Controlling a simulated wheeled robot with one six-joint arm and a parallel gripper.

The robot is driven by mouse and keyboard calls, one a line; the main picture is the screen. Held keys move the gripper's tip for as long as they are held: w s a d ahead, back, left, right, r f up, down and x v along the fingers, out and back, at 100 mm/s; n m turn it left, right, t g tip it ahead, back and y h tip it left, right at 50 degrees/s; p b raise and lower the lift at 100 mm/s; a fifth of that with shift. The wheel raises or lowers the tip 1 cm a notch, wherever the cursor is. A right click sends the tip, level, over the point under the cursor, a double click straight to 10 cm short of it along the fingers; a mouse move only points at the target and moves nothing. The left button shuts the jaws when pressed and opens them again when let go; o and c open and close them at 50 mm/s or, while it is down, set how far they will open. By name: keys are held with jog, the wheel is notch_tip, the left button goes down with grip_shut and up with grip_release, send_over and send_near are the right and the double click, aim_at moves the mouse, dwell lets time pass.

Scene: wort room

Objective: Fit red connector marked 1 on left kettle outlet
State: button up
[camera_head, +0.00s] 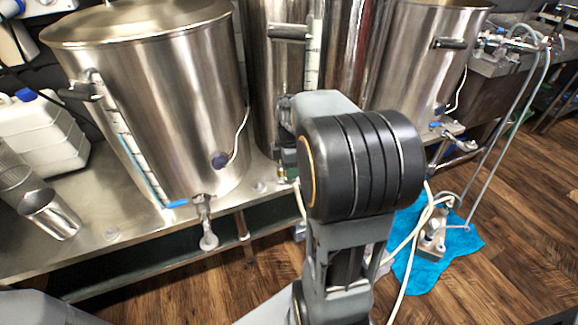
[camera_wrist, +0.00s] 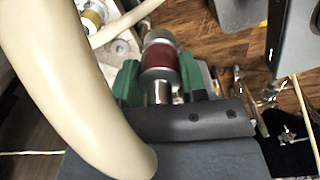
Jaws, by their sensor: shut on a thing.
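The left kettle (camera_head: 160,100) is a large steel pot with a lid at the left of the head view. Its outlet (camera_head: 206,222) is a short steel valve low on its front, with a blue handle (camera_head: 177,203); its end looks bare. In the wrist view, my gripper (camera_wrist: 160,82) has green jaws shut on the red connector (camera_wrist: 160,62), a metal fitting with a dark red band. No number shows on it. A thick cream hose (camera_wrist: 75,80) crosses the left of that view. In the head view, my arm mostly hides the gripper, right of the left kettle.
A second kettle (camera_head: 272,60) and a right kettle (camera_head: 415,65) stand along the steel bench (camera_head: 85,250). Metal cups (camera_head: 50,217) and white canisters (camera_head: 40,130) stand at the left. A pump (camera_head: 434,235) with hoses sits on a blue cloth (camera_head: 410,275) on the wooden floor.

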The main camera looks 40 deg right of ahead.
jog(key=shift+r+p, duration=2)
jog(key=shift+r, duration=0.2)
